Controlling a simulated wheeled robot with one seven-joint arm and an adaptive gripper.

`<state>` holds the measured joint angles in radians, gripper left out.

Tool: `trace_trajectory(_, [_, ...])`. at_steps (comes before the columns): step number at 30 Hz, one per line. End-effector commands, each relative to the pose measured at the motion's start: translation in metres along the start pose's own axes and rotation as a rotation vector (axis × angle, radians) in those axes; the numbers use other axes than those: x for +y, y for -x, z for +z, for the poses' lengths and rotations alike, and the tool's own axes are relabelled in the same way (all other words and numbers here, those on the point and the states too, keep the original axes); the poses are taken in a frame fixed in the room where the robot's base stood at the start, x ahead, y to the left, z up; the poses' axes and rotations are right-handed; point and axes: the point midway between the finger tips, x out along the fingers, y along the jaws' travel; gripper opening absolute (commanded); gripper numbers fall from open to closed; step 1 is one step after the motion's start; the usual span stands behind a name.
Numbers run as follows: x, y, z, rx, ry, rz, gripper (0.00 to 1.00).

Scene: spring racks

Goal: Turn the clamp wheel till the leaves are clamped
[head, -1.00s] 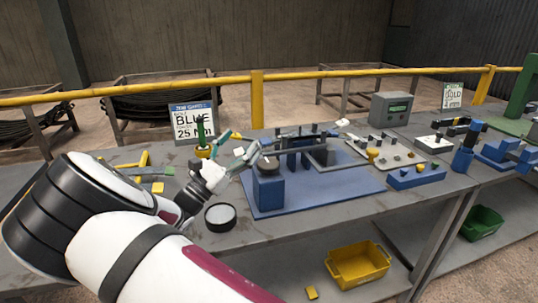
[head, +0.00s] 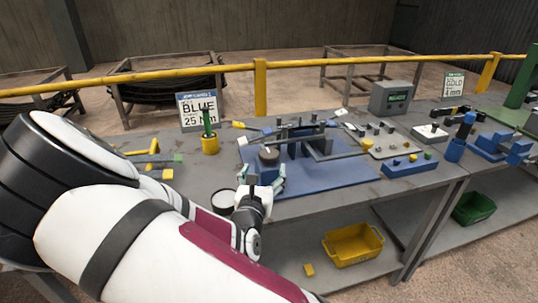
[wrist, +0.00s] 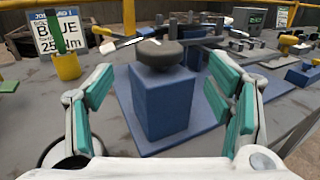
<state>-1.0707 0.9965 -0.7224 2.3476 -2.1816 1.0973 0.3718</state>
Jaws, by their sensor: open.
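The clamp wheel (head: 268,156) is a dark round knob on top of a blue block (wrist: 160,103). In the wrist view, the wheel (wrist: 160,55) is centred ahead, between and beyond the fingertips. My gripper (head: 265,181) is open and empty, in front of the block; its green-padded fingers (wrist: 163,78) are spread left and right and appear clear of the wheel. The dark leaves (head: 300,133) lie across the blue fixture behind the wheel. In the wrist view they are partly hidden by the wheel, and whether they are clamped cannot be told.
A blue base plate (head: 345,174) carries the fixture. A yellow cup (head: 210,144) and a BLUE 25 Nm sign (head: 199,112) stand at left. A tray of small parts (head: 385,142) is at right. A yellow rail (head: 330,63) runs behind.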

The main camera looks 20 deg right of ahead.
Motion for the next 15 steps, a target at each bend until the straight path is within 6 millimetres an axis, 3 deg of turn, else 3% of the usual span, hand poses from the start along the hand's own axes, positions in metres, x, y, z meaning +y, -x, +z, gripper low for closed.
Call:
trace_trajectory(9, [-0.001,-0.061,0.000,-0.003,0.000,-0.002,0.74])
trace_trajectory(15, [-0.001,-0.082,0.000,-0.002,0.001,-0.002,0.74])
